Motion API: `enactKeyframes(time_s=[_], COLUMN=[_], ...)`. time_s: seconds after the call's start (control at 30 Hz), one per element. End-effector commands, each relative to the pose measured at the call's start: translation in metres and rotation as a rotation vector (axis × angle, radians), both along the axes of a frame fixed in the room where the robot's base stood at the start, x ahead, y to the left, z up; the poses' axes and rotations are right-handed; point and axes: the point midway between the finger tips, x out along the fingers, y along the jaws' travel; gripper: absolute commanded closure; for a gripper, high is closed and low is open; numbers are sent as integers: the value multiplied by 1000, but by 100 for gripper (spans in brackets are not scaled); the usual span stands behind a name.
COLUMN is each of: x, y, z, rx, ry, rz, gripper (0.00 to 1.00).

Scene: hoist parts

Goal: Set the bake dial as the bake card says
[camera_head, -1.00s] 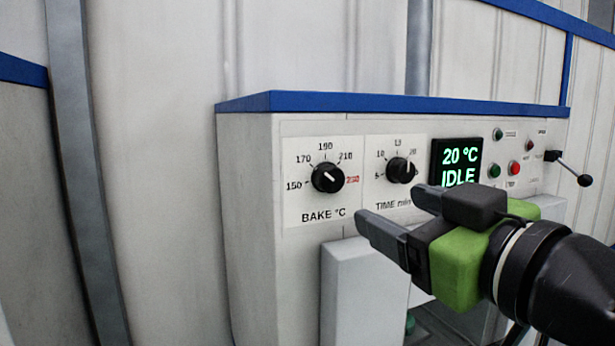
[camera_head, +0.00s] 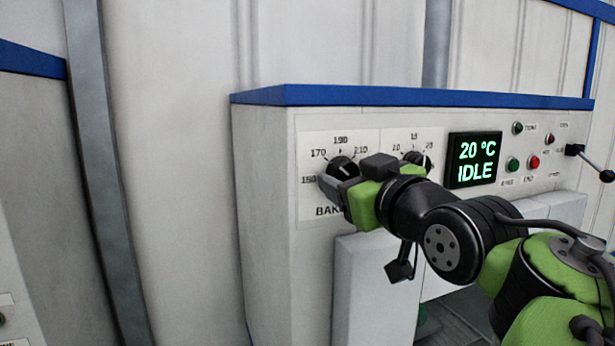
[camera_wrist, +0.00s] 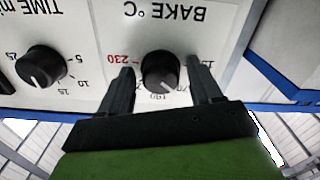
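The bake dial (camera_head: 343,167) is a round black knob with a white mark on the white oven panel. It is partly hidden by my gripper in the head view. In the wrist view, upside down, the bake dial (camera_wrist: 160,70) sits between the two fingers of my gripper (camera_wrist: 162,80). The gripper is open, with a small gap on each side of the knob. My gripper also shows at the dial in the head view (camera_head: 334,188). No bake card is seen.
The time dial (camera_head: 416,160) is close on the right, partly behind my gripper; it also shows in the wrist view (camera_wrist: 41,67). A display (camera_head: 473,160) reads 20 °C IDLE. Buttons and a lever (camera_head: 590,160) are farther right. A blue top edge (camera_head: 400,97) overhangs the panel.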

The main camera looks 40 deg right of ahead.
Motion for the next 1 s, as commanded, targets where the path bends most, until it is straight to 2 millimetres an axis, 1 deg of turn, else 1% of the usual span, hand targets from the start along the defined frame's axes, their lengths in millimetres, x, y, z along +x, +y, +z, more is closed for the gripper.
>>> enactKeyframes(time_s=[0.03, 0.27, 0.47, 0.67, 0.87, 1.0], x=[0, 0, 0, 0, 0, 0], y=[0, 0, 0, 1, 2, 2], z=[0, 0, 0, 0, 0, 0], rx=[0, 0, 13, 78, 213, 335], ry=[0, 0, -3, -23, -62, -98], rz=[0, 0, 1, 2, 4, 4], gripper=[45, 80, 81, 81, 81, 81])
